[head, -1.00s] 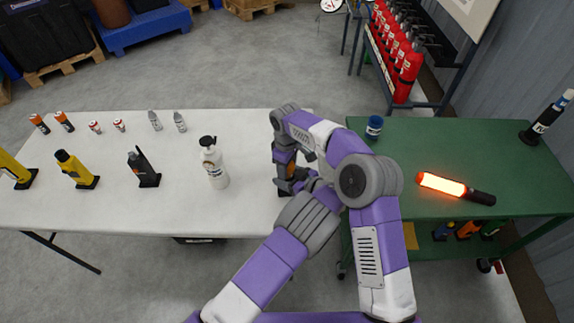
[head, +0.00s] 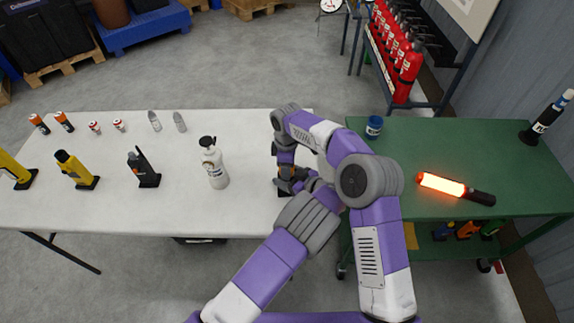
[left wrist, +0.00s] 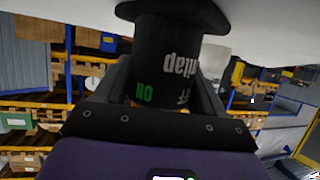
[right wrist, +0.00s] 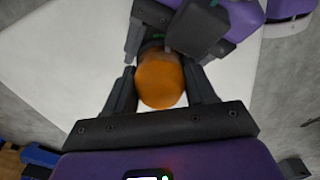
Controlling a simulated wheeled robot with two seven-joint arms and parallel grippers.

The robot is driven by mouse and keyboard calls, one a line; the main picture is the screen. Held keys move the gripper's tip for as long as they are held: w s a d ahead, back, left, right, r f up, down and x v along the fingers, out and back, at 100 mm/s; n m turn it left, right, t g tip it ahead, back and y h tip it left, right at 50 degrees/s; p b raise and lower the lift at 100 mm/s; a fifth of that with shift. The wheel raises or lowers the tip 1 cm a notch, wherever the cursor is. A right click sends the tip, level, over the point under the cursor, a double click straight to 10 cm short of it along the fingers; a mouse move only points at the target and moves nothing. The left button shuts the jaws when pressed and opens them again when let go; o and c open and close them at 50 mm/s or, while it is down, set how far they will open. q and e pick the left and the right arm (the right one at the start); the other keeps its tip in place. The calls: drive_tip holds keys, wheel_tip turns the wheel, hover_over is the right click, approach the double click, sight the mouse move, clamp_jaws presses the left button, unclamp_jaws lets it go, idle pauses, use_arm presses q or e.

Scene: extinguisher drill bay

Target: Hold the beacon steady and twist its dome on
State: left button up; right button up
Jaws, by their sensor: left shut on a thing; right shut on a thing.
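The beacon's black body (left wrist: 168,45) stands on its wide foot on the white table, as the upside-down left wrist view shows. My left gripper (left wrist: 163,75) is shut around this body, with a finger on each side. The orange dome (right wrist: 160,82) shows in the right wrist view, on top of the body. My right gripper (right wrist: 160,72) is shut on the dome from above. In the head view, my two hands meet at the table's right end and hide most of the beacon. The joint between dome and body is hidden.
On the white table (head: 110,210) stand a white bottle (head: 214,165), a black device (head: 143,168), yellow devices (head: 76,170) and several small cells at the back. The green bench (head: 440,150) on the right holds a glowing orange light (head: 442,184) and a blue can (head: 374,126).

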drive_tip(key=shift+r, duration=0.1)
drive_tip(key=o, duration=0.8)
drive_tip(key=shift+c, duration=0.2)
wheel_tip(320, 180, up, 12)
drive_tip(key=shift+s, duration=0.1)
drive_tip(key=shift+o, duration=0.5)
